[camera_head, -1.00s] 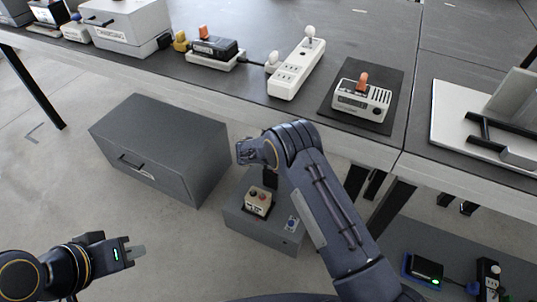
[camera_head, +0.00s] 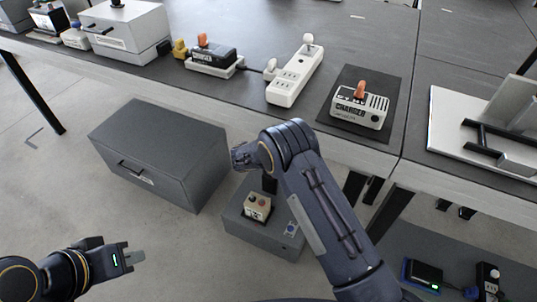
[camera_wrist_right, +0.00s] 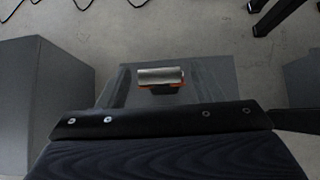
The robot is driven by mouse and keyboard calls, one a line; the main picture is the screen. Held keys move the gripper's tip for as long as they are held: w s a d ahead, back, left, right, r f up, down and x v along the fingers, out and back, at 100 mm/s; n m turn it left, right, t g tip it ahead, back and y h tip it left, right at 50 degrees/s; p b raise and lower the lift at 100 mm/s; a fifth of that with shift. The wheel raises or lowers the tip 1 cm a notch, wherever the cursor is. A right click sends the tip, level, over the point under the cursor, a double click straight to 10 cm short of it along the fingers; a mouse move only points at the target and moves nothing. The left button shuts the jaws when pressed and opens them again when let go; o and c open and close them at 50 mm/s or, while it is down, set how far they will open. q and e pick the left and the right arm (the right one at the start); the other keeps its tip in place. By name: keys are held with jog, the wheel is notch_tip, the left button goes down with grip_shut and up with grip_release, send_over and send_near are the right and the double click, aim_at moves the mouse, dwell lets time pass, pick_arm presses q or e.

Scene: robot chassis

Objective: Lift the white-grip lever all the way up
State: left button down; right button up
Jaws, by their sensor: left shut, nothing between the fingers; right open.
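A pale, whitish cylindrical grip (camera_wrist_right: 160,76) with orange-red below its ends shows in the right wrist view, over a grey box. It looks like the white-grip lever; how far up it stands I cannot tell. In the head view my right arm reaches over the grey box (camera_head: 235,222), and I cannot pick the lever out there. My right gripper (camera_wrist_right: 160,92) is open, its grey fingers faint at either side of the pale grip, apart from it. My left gripper (camera_head: 137,257) is shut and empty, low at the left, away from the box.
A beige button box (camera_head: 257,206) stands on the grey box. A larger grey drawer cabinet (camera_head: 165,140) is at its left. The table (camera_head: 400,60) behind holds a white power strip (camera_head: 294,80) and a charger (camera_head: 360,106). The floor between left gripper and cabinet is clear.

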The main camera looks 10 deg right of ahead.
jog(key=v, duration=0.4)
jog(key=shift+s+r+p, duration=0.15)
jog(key=shift+r+p, duration=0.05)
jog(key=shift+p, duration=0.15)
jog(key=shift+a, duration=0.1)
